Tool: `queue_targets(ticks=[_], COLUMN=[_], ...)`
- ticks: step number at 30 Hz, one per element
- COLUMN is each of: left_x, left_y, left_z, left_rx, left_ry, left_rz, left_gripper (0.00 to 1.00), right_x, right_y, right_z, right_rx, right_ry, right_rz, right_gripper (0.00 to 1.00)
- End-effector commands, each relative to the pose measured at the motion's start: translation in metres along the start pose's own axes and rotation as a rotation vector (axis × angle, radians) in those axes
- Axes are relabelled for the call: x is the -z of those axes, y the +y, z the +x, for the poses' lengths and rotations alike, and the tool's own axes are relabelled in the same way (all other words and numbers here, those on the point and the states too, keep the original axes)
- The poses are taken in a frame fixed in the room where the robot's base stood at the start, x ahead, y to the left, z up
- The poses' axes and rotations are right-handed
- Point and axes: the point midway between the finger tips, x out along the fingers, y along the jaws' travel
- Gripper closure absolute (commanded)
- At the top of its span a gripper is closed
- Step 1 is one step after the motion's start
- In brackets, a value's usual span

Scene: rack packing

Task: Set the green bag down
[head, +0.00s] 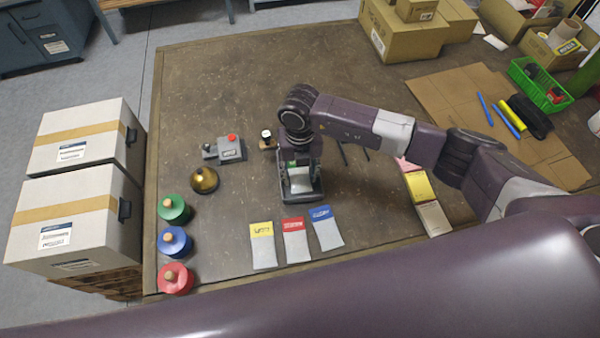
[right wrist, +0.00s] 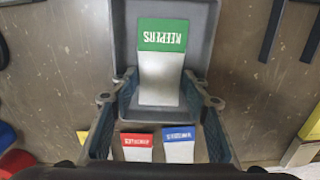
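The green bag (right wrist: 162,85), white with a green top marked KEEPERS, lies in a grey tray (right wrist: 208,20) in the right wrist view. In the head view, the tray (head: 300,198) is under my right gripper, and part of the bag (head: 299,183) shows there. My right gripper (right wrist: 160,102) has its fingers wide apart, one on each side of the bag's lower end, with visible gaps between fingers and bag. My left gripper is not in view.
Yellow-topped (head: 263,247), red-topped (head: 296,242) and blue-topped (head: 327,230) bags lie in front of the tray. Green (head: 173,209), blue (head: 174,242) and red (head: 175,279) knobbed objects line the left edge. More bags (head: 419,188) lie to the right.

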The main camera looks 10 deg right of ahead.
Motion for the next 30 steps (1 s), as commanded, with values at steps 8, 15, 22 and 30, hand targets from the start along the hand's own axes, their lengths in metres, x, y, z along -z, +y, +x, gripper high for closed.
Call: queue_targets(ticks=[8, 15, 22, 30], left_x=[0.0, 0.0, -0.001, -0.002], left_y=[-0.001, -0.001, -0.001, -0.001], left_z=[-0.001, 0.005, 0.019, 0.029], left_rx=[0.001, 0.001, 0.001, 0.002], left_ry=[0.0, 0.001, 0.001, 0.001], left_rz=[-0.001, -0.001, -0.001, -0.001], left_gripper=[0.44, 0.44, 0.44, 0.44], right_x=[0.0, -0.002, -0.002, -0.001], right_y=[0.0, 0.0, 0.0, 0.0], right_z=[-0.001, -0.024, -0.074, -0.116], right_rx=[0.0, -0.001, -0.001, 0.0], right_ry=[0.0, -0.004, -0.005, -0.002], right_rz=[0.001, -0.001, -0.001, 0.0], right_gripper=[0.54, 0.54, 0.54, 0.54])
